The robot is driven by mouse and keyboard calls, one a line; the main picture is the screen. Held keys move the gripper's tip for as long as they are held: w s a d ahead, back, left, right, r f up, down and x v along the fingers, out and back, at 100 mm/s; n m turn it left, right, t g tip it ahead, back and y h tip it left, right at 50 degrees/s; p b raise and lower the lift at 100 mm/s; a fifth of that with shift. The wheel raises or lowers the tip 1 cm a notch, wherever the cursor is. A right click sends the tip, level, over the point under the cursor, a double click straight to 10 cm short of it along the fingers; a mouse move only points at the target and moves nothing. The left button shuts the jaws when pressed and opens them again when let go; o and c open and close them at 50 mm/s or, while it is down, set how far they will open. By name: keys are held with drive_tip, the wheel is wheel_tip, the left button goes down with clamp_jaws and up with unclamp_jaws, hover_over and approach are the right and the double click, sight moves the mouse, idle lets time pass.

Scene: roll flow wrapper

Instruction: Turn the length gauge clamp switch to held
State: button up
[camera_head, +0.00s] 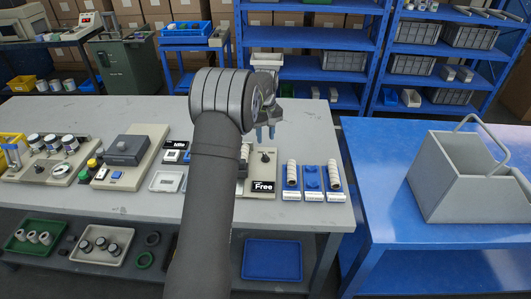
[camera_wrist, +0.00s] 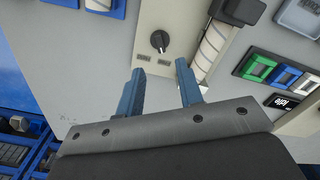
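The clamp switch is a black rotary knob (camera_head: 264,156) on a beige panel, behind a black sign reading "Free" (camera_head: 263,187). In the wrist view the knob (camera_wrist: 160,40) sits ahead of my fingertips, with a small label on each side whose words I cannot read. A wrapped white roll (camera_wrist: 213,45) lies beside the panel there. My gripper (camera_head: 265,133) is above the panel in the head view, partly behind my arm. In the wrist view my gripper (camera_wrist: 160,68) is open and empty, its two blue fingers apart and not visibly touching the knob.
Blue trays (camera_head: 312,194) with white rolls and blue parts stand right of the sign. A second sign reads "Idle" (camera_head: 175,145), near a white tray (camera_head: 166,181). A grey handled carrier (camera_head: 455,185) stands on the blue table (camera_head: 400,232).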

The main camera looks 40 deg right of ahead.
sight(266, 155)
wheel_tip(266, 155, down, 9)
drive_tip(key=shift+r, duration=0.2)
clamp_jaws()
